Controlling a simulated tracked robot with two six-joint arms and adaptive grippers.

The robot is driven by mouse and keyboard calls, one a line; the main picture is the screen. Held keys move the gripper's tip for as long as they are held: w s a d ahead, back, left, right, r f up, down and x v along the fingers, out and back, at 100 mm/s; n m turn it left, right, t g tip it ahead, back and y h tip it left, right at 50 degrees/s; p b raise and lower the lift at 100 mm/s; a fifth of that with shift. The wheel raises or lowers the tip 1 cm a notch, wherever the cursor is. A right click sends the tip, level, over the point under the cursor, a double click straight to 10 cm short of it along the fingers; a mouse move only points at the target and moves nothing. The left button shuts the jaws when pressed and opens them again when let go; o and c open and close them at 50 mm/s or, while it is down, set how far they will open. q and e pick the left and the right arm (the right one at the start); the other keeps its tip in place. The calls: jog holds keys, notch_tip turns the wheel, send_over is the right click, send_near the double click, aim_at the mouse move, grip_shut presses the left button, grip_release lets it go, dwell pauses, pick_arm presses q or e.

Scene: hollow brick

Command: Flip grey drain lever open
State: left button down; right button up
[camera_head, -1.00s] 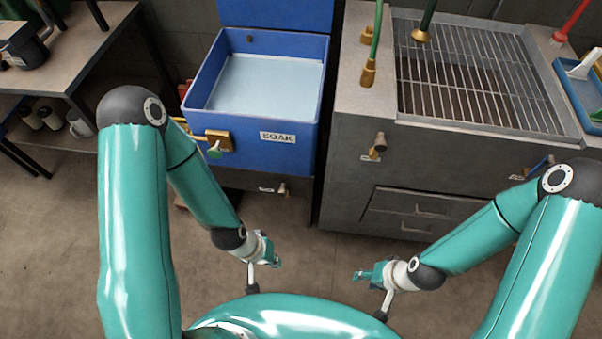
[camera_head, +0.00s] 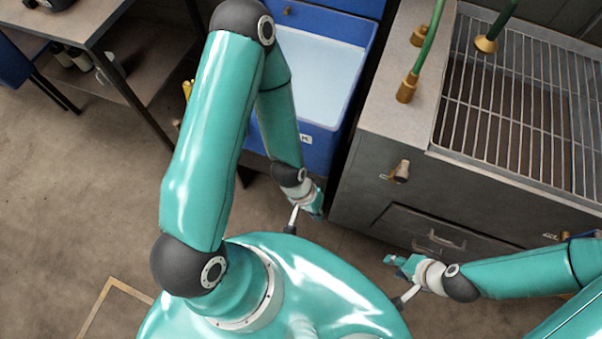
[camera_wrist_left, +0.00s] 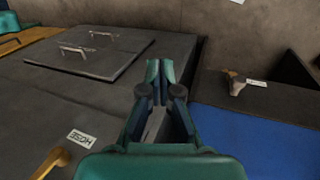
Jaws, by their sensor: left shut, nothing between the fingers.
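A small lever with a pale grey handle and brass base (camera_wrist_left: 236,84) sits beside a white label on the dark panel, right of centre in the left wrist view. Its label is too small to read, so I cannot be sure that it is the drain lever. My left arm hides that area in the head view. My left gripper (camera_head: 318,208) is shut and empty, in front of the blue soak tub (camera_head: 323,154). Its fingers (camera_wrist_left: 160,68) are together in the wrist view, apart from the lever. My right gripper (camera_head: 397,261) hangs before the grey cabinet; its fingers are too small to judge.
A brass lever (camera_wrist_left: 52,162) sits by a HOSE label on the grey cabinet (camera_head: 360,215). A drawer handle (camera_head: 440,240) juts from its front. A wire grate (camera_head: 520,110) covers its top. A shelf table (camera_head: 65,20) stands at left. Floor is free at lower left.

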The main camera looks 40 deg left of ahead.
pick_arm(q)
jog(key=w+a+f+m+y+b, duration=0.25)
jog(key=w+f+m+b, duration=0.55)
jog(key=m+b, duration=0.9)
jog(key=shift+g+y, duration=0.3)
jog(key=shift+y, duration=0.55)
jog(key=a+b, duration=0.1)
jog(key=b, duration=0.2)
jog(key=w+a+r+b, duration=0.1)
jog(key=a+b, duration=0.1)
jog(key=b, duration=0.1)
jog(key=w+a+b, duration=0.1)
jog(key=a+b, duration=0.1)
jog(key=b, duration=0.1)
jog(key=shift+a+r, duration=0.15)
jog(key=shift+a, duration=0.1)
jog(key=s+a+f+b, duration=0.1)
jog(key=a+f+b, duration=0.3)
jog(key=f, duration=0.7)
jog(key=shift+b, duration=0.45)
